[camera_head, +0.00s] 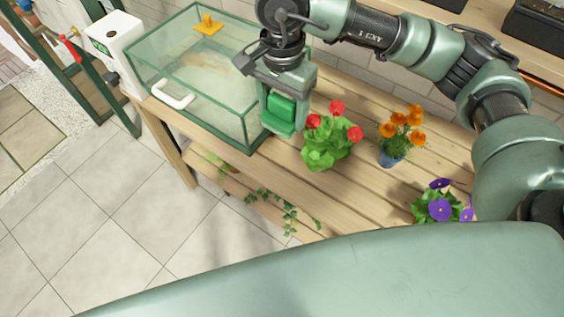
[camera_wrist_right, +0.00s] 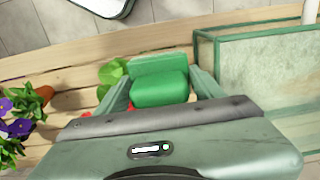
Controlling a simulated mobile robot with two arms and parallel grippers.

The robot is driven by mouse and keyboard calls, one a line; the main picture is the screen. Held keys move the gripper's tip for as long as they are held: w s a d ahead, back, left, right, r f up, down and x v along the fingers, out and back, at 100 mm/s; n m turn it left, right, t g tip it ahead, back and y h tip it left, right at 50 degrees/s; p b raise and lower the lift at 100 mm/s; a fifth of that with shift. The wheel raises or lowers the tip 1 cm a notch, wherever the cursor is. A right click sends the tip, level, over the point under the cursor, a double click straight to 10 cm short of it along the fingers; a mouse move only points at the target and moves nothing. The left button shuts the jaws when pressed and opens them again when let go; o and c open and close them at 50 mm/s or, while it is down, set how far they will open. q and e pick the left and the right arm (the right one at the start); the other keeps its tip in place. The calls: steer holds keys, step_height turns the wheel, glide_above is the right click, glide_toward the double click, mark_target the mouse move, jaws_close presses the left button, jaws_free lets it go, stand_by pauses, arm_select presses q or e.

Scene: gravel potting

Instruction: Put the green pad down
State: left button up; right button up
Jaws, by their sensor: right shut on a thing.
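My right gripper (camera_head: 283,112) is shut on the green pad (camera_head: 281,105), over the wooden bench between the glass tank and the red-flowered plant. The pad also shows between the fingers in the right wrist view (camera_wrist_right: 159,88). It is a small bright green block with a paler green part at its outer end. I cannot tell whether the pad touches the bench. My left gripper is in neither view.
The glass tank (camera_head: 250,128) with a white handle (camera_head: 172,94) and an orange piece (camera_head: 208,25) stands left of the gripper. Red flowers (camera_head: 326,150), orange flowers in a blue pot (camera_head: 390,157) and purple flowers (camera_head: 440,208) stand to the right. Bare planks (camera_head: 360,185) lie in front.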

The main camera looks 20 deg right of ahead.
step_height(320, 180, down, 15)
steer(key=p, duration=0.3)
steer(key=shift+w+r, duration=0.1)
steer(key=shift+w, duration=0.05)
steer(key=shift+f+p, duration=0.3)
steer(key=shift+f, duration=1.85)
steer(key=o, duration=1.5)
arm_select(q)
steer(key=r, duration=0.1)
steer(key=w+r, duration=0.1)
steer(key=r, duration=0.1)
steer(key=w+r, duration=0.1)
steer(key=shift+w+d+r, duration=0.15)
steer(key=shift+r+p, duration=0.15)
steer(key=shift+p, duration=0.2)
